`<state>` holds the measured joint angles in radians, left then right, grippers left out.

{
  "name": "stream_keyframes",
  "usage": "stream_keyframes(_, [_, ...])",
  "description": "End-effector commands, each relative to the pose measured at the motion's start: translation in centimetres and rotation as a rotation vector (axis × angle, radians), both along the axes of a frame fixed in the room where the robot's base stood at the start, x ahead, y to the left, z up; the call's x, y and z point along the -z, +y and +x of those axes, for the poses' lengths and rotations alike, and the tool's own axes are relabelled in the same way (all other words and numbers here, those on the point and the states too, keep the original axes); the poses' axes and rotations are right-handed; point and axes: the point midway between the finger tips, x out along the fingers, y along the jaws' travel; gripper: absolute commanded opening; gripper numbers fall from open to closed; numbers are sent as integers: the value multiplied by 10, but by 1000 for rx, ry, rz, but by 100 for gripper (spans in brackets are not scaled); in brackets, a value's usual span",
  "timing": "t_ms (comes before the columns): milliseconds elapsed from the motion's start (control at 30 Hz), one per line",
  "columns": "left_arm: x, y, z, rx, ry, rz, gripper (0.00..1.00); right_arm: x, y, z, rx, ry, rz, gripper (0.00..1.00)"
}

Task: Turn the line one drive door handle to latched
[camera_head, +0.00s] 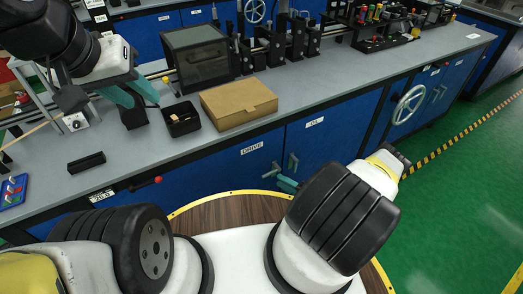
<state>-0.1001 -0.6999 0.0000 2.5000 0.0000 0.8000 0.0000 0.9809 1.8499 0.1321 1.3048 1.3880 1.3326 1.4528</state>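The blue door labelled DRIVE (252,147) is in the bench front, at the middle of the head view. A grey handle (271,170) near its right edge looks tilted. Teal fingertips of my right gripper (288,184) show just right of and below this handle. My own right arm hides the rest, so I cannot tell whether they touch it or how far they are open. My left gripper (134,93) is over the bench top at the upper left, its teal fingers apart, with nothing clearly held.
The neighbouring blue door has its own upright handle (293,162) close by. A handwheel (408,104) sticks out further right. On the bench top stand a cardboard box (238,102), an open black box (181,118) and a dark machine housing (201,58). Green floor is clear at the right.

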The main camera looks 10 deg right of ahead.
Motion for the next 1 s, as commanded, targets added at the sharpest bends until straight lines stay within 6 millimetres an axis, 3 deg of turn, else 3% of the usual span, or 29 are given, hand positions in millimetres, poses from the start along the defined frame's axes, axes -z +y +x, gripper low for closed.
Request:
stream_keyframes(500, [0, 0, 0, 0, 0, 0, 36, 1, 47, 50, 1, 1, 1, 36])
stream_keyframes(867, [0, 0, 0, 0, 0, 0, 36, 1, 52, 57, 2, 1, 1, 36])
stream_keyframes(900, [0, 0, 0, 0, 0, 0, 36, 1, 52, 57, 2, 1, 1, 34])
stream_keyframes(1000, [0, 0, 0, 0, 0, 0, 36, 1, 52, 57, 2, 1, 1, 15])
